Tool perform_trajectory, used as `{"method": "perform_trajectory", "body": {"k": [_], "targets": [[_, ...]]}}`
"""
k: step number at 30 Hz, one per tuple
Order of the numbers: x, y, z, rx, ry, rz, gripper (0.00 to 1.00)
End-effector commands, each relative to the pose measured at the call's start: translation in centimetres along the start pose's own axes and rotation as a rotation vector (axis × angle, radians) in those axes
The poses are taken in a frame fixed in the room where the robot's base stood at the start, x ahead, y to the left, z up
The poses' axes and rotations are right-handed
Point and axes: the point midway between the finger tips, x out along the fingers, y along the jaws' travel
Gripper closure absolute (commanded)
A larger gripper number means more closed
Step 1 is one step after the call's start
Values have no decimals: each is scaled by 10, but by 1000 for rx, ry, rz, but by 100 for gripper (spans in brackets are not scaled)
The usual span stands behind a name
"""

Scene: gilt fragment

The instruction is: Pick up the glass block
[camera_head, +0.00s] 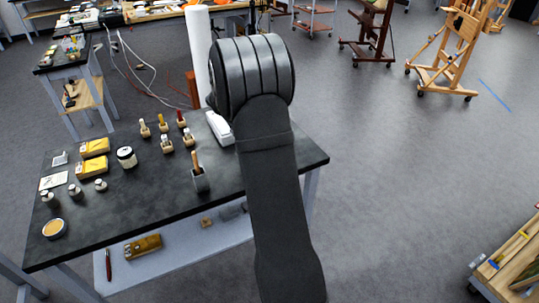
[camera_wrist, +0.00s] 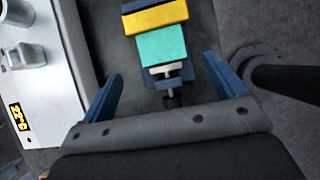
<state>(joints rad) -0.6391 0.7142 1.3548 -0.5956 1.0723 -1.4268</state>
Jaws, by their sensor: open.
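In the wrist view a teal block (camera_wrist: 162,45), which may be the glass block, lies beside a yellow block (camera_wrist: 157,18). Both are set in a dark blue holder with a metal screw (camera_wrist: 170,88) at its near end. My gripper (camera_wrist: 163,66) is open, with one blue finger on the left and one on the right. The teal block appears between and slightly beyond the fingertips, with gaps at both sides. I cannot tell the height between them. In the head view my arm hides the gripper, and I cannot make out the teal block there.
The dark worktable (camera_head: 130,215) holds yellow packets (camera_head: 92,167), a tin (camera_head: 127,157), small bottles, a brush holder (camera_head: 200,181) and a white device (camera_head: 220,127). Floor at right is mostly open.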

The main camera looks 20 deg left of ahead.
Motion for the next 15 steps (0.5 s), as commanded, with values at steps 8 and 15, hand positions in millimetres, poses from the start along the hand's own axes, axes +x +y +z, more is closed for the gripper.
{"method": "perform_trajectory", "body": {"k": [8,15], "targets": [[18,-1,0,1,1,-1,11],[52,-3,1,1,1,-3,11]]}}
